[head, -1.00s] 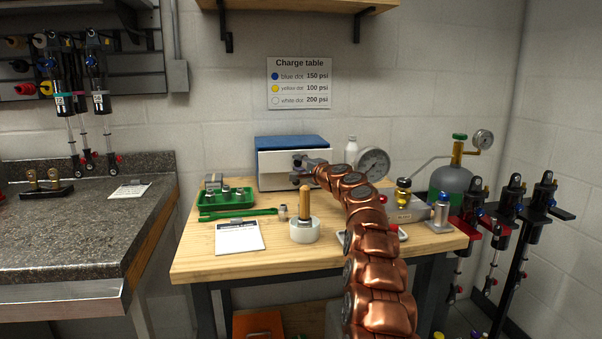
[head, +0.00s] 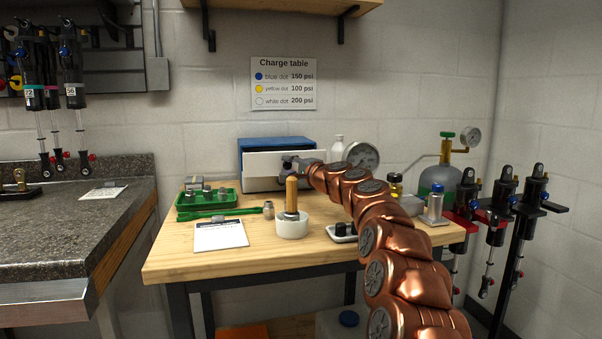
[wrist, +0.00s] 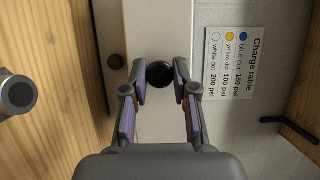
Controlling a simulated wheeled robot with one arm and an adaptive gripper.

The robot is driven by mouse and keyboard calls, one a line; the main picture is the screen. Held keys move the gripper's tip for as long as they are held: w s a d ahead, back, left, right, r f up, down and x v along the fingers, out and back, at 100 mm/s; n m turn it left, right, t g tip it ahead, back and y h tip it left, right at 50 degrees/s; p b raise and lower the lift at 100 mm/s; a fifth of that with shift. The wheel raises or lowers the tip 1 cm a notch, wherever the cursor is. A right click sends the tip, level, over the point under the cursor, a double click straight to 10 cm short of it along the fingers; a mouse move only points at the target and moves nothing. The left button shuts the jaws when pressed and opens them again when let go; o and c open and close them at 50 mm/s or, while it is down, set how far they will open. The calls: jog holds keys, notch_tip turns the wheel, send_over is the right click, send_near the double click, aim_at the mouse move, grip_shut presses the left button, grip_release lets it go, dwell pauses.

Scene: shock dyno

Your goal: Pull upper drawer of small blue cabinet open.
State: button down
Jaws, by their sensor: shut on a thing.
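The small blue cabinet (head: 275,143) stands at the back of the wooden table, with a blue top and pale drawer fronts. The upper drawer's white front (head: 262,165) stands out in front of the cabinet body, so this drawer is partly open. My gripper (head: 291,163) is at the right part of that front. In the wrist view my gripper (wrist: 160,82) has its two fingers on either side of the black round knob (wrist: 160,70) and is shut on it. A second dark knob (wrist: 115,62) shows in shade on the lower front. The drawer's inside is hidden.
A green tray (head: 232,212) with metal parts, a white card (head: 220,236) and a white round base with a wooden-coloured post (head: 291,226) are in front of the cabinet.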

jog(key=shift+s+d, duration=0.15)
jog(key=shift+s, duration=0.1)
jog(key=c, duration=0.9)
grip_release()
jog(key=shift+w, duration=0.1)
